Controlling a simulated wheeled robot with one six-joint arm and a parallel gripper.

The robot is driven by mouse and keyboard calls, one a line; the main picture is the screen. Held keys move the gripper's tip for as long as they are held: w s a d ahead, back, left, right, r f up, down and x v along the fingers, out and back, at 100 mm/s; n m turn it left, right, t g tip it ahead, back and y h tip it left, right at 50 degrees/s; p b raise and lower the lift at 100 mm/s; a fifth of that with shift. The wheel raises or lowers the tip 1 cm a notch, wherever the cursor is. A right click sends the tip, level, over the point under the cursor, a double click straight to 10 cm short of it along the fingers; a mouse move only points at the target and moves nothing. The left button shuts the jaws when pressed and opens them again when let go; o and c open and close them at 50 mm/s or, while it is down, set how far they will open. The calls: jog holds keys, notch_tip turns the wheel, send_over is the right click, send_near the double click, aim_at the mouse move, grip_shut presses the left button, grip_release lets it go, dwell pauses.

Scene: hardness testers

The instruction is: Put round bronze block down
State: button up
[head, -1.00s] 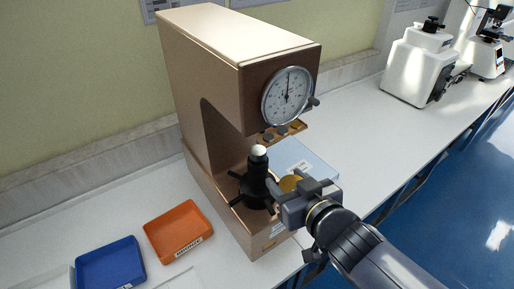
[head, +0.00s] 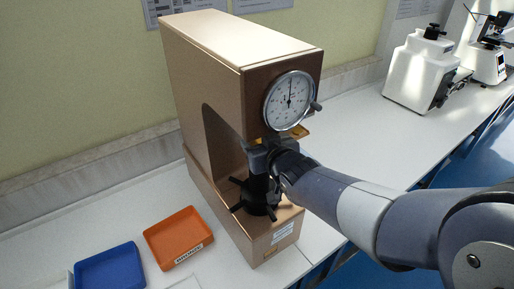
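The bronze-brown hardness tester (head: 218,62) stands on the white bench with its round dial (head: 290,99) facing right. My gripper (head: 258,150) is inside the tester's opening, under the head and over the black spindle (head: 258,192) with its handles. My gripper and wrist hide the top of the spindle, and the white tip seen there before is out of sight. I cannot make out the round bronze block, so the frames do not show whether my fingers are still shut on it or where it rests.
An orange tray (head: 152,240) labelled BRONZE and a blue tray (head: 79,281) lie on the bench to the left. White machines (head: 421,68) stand far right. My arm spans the right side, over the bench edge.

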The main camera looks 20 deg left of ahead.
jog(key=shift+w+a+r, duration=0.1)
jog(key=shift+w+a, duration=0.4)
jog(key=shift+w, duration=0.1)
notch_tip(320, 180, down, 2)
jog(key=shift+f, duration=0.65)
jog(key=shift+s+d, duration=0.1)
jog(key=shift+f, duration=0.25)
jog(key=o, duration=1.2)
jog(key=shift+r+p, duration=0.1)
jog(key=shift+p, duration=0.25)
